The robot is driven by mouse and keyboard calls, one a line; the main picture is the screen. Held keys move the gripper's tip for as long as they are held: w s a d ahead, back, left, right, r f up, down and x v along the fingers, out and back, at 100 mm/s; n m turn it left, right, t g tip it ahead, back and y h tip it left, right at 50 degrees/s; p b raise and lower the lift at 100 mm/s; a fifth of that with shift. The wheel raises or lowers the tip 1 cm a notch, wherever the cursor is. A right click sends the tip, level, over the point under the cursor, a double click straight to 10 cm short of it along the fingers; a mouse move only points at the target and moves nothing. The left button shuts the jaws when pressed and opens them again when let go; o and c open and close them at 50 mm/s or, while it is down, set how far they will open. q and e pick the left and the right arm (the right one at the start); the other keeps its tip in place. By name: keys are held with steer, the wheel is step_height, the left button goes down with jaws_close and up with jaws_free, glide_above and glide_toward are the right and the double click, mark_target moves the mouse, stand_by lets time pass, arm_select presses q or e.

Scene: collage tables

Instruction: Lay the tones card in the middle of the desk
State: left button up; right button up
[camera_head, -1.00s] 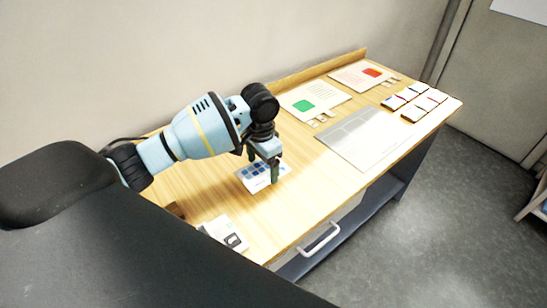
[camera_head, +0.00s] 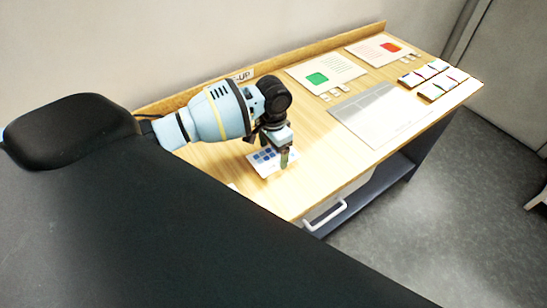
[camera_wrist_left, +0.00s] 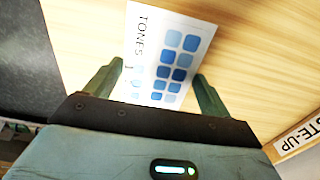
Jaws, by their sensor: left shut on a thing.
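The tones card (camera_head: 265,164) is white with rows of blue squares. It is at the left part of the wooden desk (camera_head: 320,150), and I cannot tell whether it touches the desktop. My left gripper (camera_head: 286,158) points down at the card and is shut on it. In the left wrist view the card (camera_wrist_left: 185,28), lettered TONES, runs between the two fingers of the gripper (camera_wrist_left: 157,88); its near end is hidden. My right gripper is not in view.
A grey panelled sheet (camera_head: 375,120) lies right of the card. Behind it are pages with a green block (camera_head: 318,78) and a red block (camera_head: 391,47). Several small boxes (camera_head: 433,80) stand at the right end. A raised ledge (camera_head: 330,48) runs along the back.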

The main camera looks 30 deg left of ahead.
mark_target(273, 156)
arm_select(q)
steer(key=shift+f, duration=2)
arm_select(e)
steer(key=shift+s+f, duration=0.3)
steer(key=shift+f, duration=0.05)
arm_select(q)
steer(key=shift+f, duration=0.1)
steer(key=o, duration=0.9)
steer(key=shift+c, duration=0.2)
step_height(273, 156, up, 12)
steer(key=shift+p, duration=0.45)
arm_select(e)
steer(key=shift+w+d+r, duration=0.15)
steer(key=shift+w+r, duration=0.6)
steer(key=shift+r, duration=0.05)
arm_select(q)
steer(key=shift+s, duration=0.1)
